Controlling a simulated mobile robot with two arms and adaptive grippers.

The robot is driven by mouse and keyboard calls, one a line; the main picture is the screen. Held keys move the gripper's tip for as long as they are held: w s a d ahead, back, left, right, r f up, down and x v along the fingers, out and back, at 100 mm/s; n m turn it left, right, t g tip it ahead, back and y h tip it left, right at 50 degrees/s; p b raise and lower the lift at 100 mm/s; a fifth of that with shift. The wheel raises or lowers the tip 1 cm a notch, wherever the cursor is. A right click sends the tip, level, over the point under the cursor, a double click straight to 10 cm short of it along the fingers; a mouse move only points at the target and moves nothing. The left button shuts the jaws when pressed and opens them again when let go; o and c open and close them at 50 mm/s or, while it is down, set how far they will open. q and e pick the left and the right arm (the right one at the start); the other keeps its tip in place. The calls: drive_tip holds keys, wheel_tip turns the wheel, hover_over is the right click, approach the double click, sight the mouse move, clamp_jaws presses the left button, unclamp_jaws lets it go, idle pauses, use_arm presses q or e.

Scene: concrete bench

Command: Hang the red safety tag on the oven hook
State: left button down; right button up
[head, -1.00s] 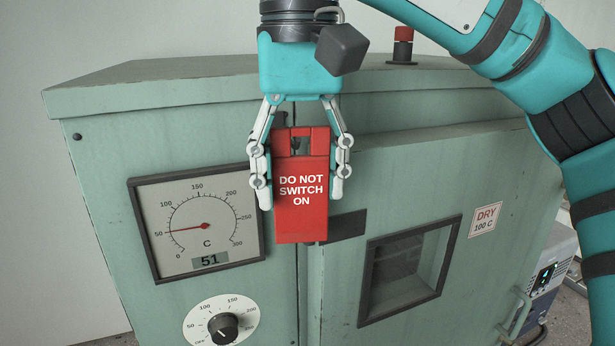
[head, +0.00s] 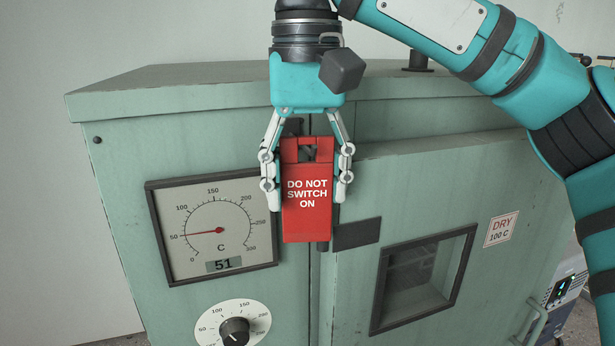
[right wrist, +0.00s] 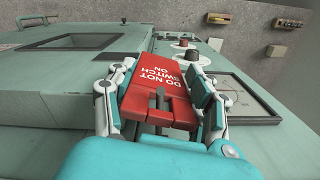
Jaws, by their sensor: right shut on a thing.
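The red safety tag (head: 307,212), lettered "DO NOT SWITCH ON", hangs upright from my right gripper (head: 307,190) in front of the green oven (head: 120,170). The gripper is shut on the tag's two sides. In the right wrist view the tag (right wrist: 155,85) sits between the fingers (right wrist: 160,108). A dark hook-like part (right wrist: 160,97) shows at the tag's top opening; I cannot tell whether it passes through or lies behind. In the head view a dark piece (head: 293,127) shows just above the tag. My left gripper is not in view.
A temperature gauge (head: 217,230) reading 51 and a dial (head: 234,330) are left of the tag. A dark plate (head: 357,233), a door window (head: 425,275) and a "DRY 100 C" label (head: 501,229) are to its right. My right arm crosses the upper right.

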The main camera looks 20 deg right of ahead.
drive_tip(key=o, duration=1.2)
